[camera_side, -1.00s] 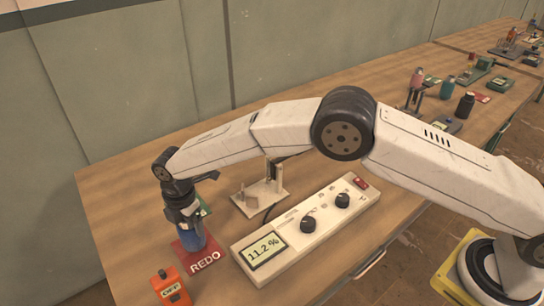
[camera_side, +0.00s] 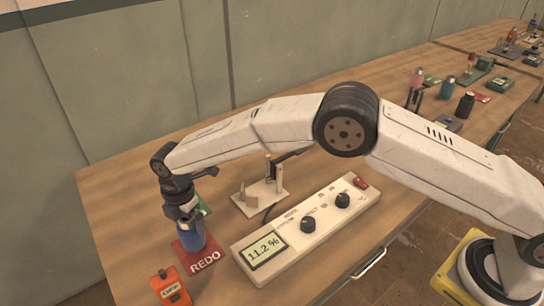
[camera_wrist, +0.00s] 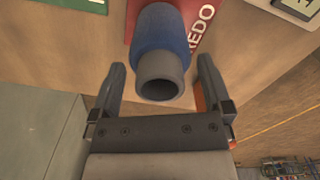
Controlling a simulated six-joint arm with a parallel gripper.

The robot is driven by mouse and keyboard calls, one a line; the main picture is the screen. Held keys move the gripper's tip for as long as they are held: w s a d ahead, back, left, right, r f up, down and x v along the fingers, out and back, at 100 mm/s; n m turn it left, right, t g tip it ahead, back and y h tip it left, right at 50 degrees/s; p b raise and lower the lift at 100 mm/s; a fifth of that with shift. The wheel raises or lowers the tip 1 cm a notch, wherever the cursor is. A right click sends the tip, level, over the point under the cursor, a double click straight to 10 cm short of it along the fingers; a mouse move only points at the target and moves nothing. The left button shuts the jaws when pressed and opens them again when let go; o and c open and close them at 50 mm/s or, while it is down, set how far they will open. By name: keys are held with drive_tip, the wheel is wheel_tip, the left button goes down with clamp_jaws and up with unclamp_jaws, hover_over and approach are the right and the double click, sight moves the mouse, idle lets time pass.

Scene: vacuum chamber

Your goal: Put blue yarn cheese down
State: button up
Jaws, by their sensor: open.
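The blue yarn cheese (camera_side: 192,238) is a blue cylinder with a grey hollow top. It stands on the red REDO mat (camera_side: 206,264) at the left of the table. In the wrist view the blue yarn cheese (camera_wrist: 161,42) stands on the red mat (camera_wrist: 203,30), its grey end facing the camera. My gripper (camera_side: 186,216) is just above it in the side view. In the wrist view my gripper (camera_wrist: 160,72) is open, with a finger on each side of the grey end and gaps showing between.
A green mat (camera_side: 204,205) lies behind the yarn cheese. An orange box (camera_side: 171,288) stands at the front left. A white console (camera_side: 300,232) reading 11.2 % and a small white stand (camera_side: 258,196) are to the right.

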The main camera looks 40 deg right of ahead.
wheel_tip(320, 180, up, 11)
idle(0.5)
idle(0.5)
drive_tip(key=s+d+r+m+t, duration=0.1)
drive_tip(key=s+d+m, duration=0.2)
drive_tip(key=d+m, duration=0.5)
drive_tip(key=s+d+r+m, duration=0.1)
drive_tip(key=s+d+m, duration=0.15)
drive_tip(key=d, duration=0.95)
drive_tip(key=s+d+f+m, duration=0.1)
drive_tip(key=s+d+m, duration=0.5)
drive_tip(key=s, duration=0.2)
drive_tip(key=s+d+f+m+t, duration=0.1)
drive_tip(key=s+d+f+m, duration=0.1)
drive_tip(key=s+d+m, duration=0.4)
drive_tip(key=s+d, duration=0.1)
drive_tip(key=s, duration=0.2)
drive_tip(key=shift+s+t, duration=0.25)
drive_tip(key=shift+t, duration=0.05)
